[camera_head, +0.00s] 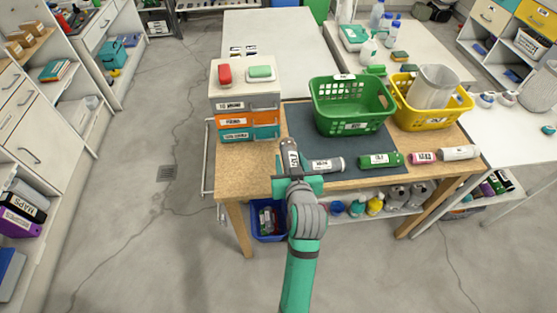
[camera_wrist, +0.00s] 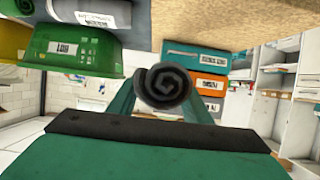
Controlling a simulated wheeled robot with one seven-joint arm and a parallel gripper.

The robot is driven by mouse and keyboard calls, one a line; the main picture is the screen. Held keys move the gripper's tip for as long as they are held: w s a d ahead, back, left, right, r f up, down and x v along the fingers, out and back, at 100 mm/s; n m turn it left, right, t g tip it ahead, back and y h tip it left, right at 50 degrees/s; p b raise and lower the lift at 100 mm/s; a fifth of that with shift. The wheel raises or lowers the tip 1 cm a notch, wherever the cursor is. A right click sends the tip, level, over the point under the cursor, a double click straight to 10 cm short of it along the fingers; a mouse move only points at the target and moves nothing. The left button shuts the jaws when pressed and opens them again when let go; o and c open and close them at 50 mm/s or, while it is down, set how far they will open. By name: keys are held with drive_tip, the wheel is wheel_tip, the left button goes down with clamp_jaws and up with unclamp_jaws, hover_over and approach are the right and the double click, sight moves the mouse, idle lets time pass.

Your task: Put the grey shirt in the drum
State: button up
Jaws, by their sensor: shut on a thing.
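My gripper (camera_head: 291,178) is shut on a dark grey roll of cloth (camera_head: 289,153) with a white label, likely the grey shirt. The roll is upright or tilted away at the table's front edge; its spiral end shows between my fingers in the wrist view (camera_wrist: 165,88). Another grey roll (camera_head: 328,165) lies just right of it on the dark mat. I cannot tell surely which thing is the drum. A pale open cylinder (camera_head: 434,86) stands in the yellow basket (camera_head: 425,119), and a grey round bin (camera_head: 541,88) stands at the far right.
A green basket (camera_head: 352,126) stands at the back of the mat (camera_head: 300,123). Stacked drawers (camera_head: 248,122) stand at left, holding red and green bars on top. Green (camera_head: 381,160), pink (camera_head: 422,157) and white (camera_head: 459,153) rolls line the front edge. Bottles fill the shelf below.

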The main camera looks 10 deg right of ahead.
drive_tip(key=w, duration=0.1)
drive_tip(key=w+a+f, duration=0.1)
drive_tip(key=w+a, duration=0.1)
drive_tip(key=shift+w+f, duration=0.2)
drive_tip(key=shift+f, duration=0.15)
hover_over(274, 167)
wheel_tip(274, 167, down, 6)
drive_tip(key=shift+s, duration=0.1)
drive_tip(key=shift+f, duration=1.5)
drive_tip(key=shift+f, duration=0.1)
drive_tip(key=o, duration=1.1)
drive_tip(key=shift+o, duration=0.2)
